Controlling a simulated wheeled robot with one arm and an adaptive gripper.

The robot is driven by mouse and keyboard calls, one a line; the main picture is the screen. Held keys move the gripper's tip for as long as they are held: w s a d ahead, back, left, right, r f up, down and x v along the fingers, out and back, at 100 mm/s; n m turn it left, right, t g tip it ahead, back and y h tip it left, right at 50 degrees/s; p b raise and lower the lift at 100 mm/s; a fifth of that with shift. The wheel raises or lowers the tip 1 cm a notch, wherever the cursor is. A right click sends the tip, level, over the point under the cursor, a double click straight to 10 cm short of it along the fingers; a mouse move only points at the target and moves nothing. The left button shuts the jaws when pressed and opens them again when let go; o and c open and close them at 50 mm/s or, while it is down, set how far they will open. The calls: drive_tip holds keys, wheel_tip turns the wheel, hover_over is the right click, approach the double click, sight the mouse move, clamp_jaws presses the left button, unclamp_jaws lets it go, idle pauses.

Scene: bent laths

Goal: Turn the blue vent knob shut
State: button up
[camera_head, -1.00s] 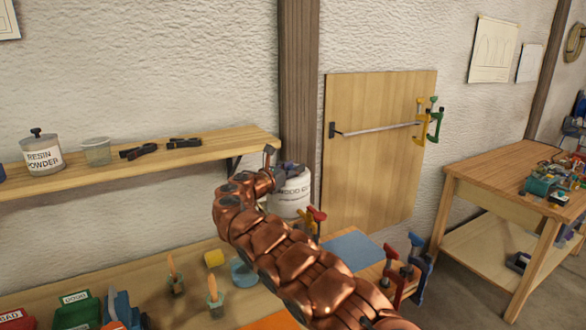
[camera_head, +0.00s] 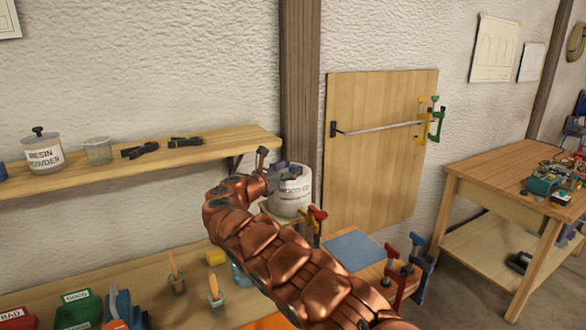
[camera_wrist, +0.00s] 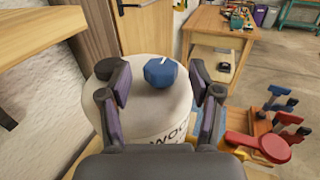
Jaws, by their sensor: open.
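The blue vent knob (camera_wrist: 161,72) sits on top of a white rounded pot (camera_wrist: 150,118), with a small white mark on the knob's top. In the wrist view the knob lies beyond and between my two open fingers. My gripper (camera_wrist: 160,97) is open and empty, with its dark, purple-padded fingers over the pot's top. In the head view my gripper (camera_head: 276,178) is at the pot (camera_head: 291,193), and the knob there is too small and covered to make out clearly.
A wooden shelf (camera_head: 60,180) is on the wall left of the pot. Red and blue clamps (camera_head: 405,272) stand at the bench edge, and a red-handled tool (camera_wrist: 262,147) lies right of the pot. A wooden table (camera_head: 500,170) stands farther right.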

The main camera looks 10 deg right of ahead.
drive_tip(key=v, duration=0.9)
drive_tip(key=shift+d, duration=0.1)
drive_tip(key=s+d+r+m+g+h, duration=0.1)
drive_tip(key=s+d+r+m+g, duration=0.2)
drive_tip(key=s+d, duration=0.45)
drive_tip(key=s+d+m+g, duration=0.4)
drive_tip(key=d+m, duration=0.1)
drive_tip(key=d, duration=0.5)
drive_tip(key=s+d+f+m+g+y, duration=0.1)
drive_tip(key=s+d+m+g+y, duration=0.1)
drive_tip(key=s+d+m, duration=0.35)
drive_tip(key=s+d+f+m+g+y, duration=0.1)
drive_tip(key=s+d+m+g, duration=0.1)
drive_tip(key=s, duration=0.7)
drive_tip(key=s+a+f+m+g+y+b, duration=0.1)
drive_tip(key=s+f+m+y, duration=0.25)
drive_tip(key=s, duration=0.55)
drive_tip(key=s+a+f+m+g+y, duration=0.1)
drive_tip(key=s+a+f+m+y, duration=0.1)
drive_tip(key=s+f, duration=0.5)
drive_tip(key=s+a+f+m+y, duration=0.2)
drive_tip(key=s+a, duration=0.4)
drive_tip(key=s, duration=0.3)
drive_tip(key=s+a+f+m+y, duration=0.3)
drive_tip(key=s+a+y, duration=0.1)
drive_tip(key=s+a, duration=0.3)
drive_tip(key=shift+s+b, duration=0.45)
drive_tip(key=shift+s, duration=0.4)
